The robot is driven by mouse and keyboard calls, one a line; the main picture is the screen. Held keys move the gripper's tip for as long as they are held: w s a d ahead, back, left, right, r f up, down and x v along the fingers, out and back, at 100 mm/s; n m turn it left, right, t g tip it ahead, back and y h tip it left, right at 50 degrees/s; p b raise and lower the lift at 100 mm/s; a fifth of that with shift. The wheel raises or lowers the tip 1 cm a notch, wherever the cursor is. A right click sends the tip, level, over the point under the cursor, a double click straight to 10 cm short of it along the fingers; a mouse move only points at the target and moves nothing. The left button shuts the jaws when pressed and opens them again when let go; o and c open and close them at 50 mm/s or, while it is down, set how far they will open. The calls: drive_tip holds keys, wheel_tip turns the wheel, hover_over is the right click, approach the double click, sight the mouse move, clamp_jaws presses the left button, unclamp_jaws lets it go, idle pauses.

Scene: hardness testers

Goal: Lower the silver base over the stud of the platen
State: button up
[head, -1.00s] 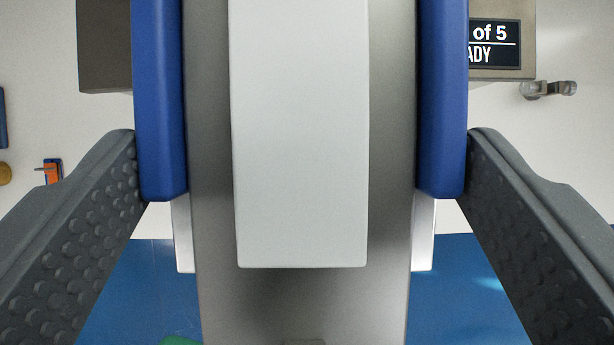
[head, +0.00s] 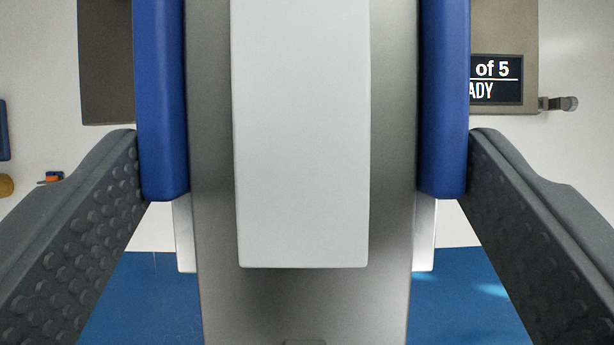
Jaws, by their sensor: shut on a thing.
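The silver base (head: 305,305) fills the middle of the head view as a tall brushed-metal body with a pale grey panel on its near face. Blue grip strips run down both its sides, and small white pieces show below them. My gripper (head: 304,165) has its dark grey, bumpy fingers on either side of the piece, pressed against the blue strips. The piece looks upright. The platen and its stud are not visible; the held piece blocks the view ahead.
A brown-grey machine housing stands behind, with a black display (head: 496,80) at right reading "of 5" and "ADY". A small grey fitting (head: 558,103) sits beside it. A blue surface (head: 460,300) lies below, and an orange and blue item (head: 52,177) is at left.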

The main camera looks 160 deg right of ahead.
drive_tip(key=shift+w+a+p, duration=0.55)
drive_tip(key=shift+w+a, duration=0.15)
drive_tip(key=shift+w, duration=0.3)
drive_tip(key=shift+w+a+p, duration=0.5)
drive_tip(key=shift+w+a, duration=0.15)
drive_tip(key=shift+w, duration=0.35)
drive_tip(key=shift+w+a+p, duration=0.55)
drive_tip(key=shift+w+a, duration=0.15)
drive_tip(key=shift+w, duration=0.3)
drive_tip(key=shift+f+b, duration=0.35)
drive_tip(key=shift+f, duration=0.35)
drive_tip(key=shift+f, duration=0.25)
drive_tip(key=o, duration=1.7)
drive_tip(key=shift+d+r, duration=0.1)
drive_tip(key=shift+r, duration=0.05)
drive_tip(key=b+v, duration=0.1)
drive_tip(key=v, duration=1.2)
drive_tip(key=shift+s+d+r+b, duration=0.15)
drive_tip(key=shift+s+b, duration=0.05)
drive_tip(key=shift+b, duration=0.2)
